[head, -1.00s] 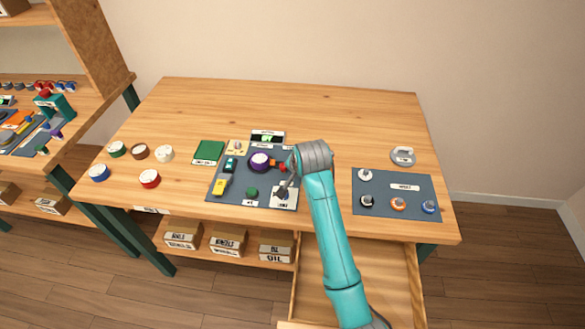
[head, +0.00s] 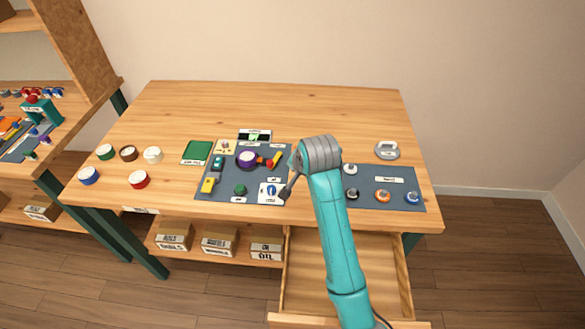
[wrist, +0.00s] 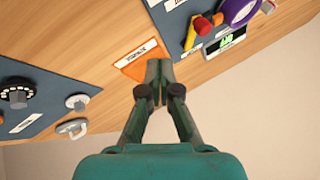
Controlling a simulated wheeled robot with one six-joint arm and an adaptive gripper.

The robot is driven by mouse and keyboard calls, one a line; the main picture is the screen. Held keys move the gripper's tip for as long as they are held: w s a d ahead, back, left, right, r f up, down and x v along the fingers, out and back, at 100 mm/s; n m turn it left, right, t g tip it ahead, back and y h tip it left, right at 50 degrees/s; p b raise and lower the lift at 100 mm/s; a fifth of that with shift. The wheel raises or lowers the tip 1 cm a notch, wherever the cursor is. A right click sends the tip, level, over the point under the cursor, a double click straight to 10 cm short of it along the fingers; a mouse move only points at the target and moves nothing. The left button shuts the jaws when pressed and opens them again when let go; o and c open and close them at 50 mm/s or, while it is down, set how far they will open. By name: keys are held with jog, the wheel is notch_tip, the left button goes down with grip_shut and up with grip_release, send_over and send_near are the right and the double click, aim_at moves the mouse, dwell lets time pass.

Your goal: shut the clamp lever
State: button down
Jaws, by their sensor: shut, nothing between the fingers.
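A red and yellow lever-like part (head: 271,161) sits on the left grey panel (head: 222,194), just right of a purple dial (head: 246,159). I cannot tell for certain that it is the clamp lever. It also shows at the top of the wrist view (wrist: 201,27), next to the purple part. My gripper (head: 286,193) is partly hidden by my arm in the head view, near the right edge of a white plate (head: 264,198). In the wrist view my gripper (wrist: 158,88) is shut and empty, in front of an orange labelled tile (wrist: 136,60).
The left panel also carries a yellow part (head: 208,185), a green knob (head: 240,189) and a small display (head: 255,135). A right panel (head: 405,198) holds several knobs. Lidded round jars stand at the left. An open drawer (head: 305,275) juts out below. The table's back is clear.

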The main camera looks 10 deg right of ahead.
jog(key=shift+v, duration=2.1)
